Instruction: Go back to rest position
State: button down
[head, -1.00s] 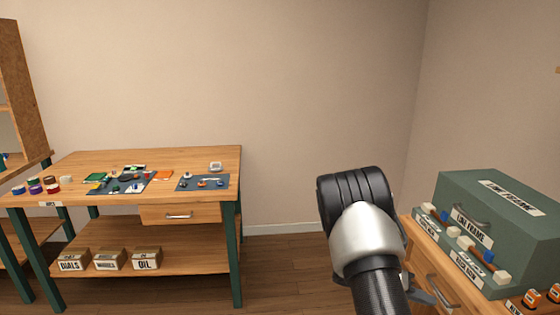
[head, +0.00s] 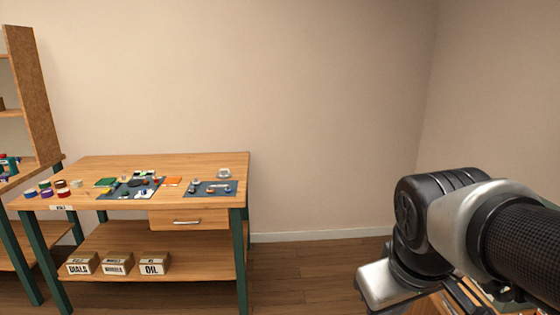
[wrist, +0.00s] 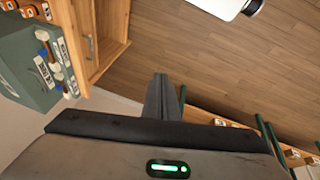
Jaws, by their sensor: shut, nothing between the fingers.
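My gripper (wrist: 158,98) shows in the wrist view with its fingers together and nothing between them. It hangs over open wooden floor, apart from any furniture. In the head view my arm fills the lower right, its dark wrist bent downward. I cannot make out the fingertips there.
A wooden workbench (head: 140,164) with small parts on mats stands at the left, with labelled boxes (head: 117,263) on its lower shelf. In the wrist view a green case (wrist: 25,75) sits on a wooden cabinet (wrist: 108,35). Floor (head: 310,275) right of the workbench is clear.

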jog(key=s+a+r+m+t+y, duration=0.1)
jog(key=s+a+r+m+t, duration=0.1)
jog(key=s+a+m, duration=0.1)
notch_tip(320, 180, up, 16)
jog(key=p, duration=1.6)
jog(key=shift+g, duration=0.3)
jog(key=shift+w, duration=0.1)
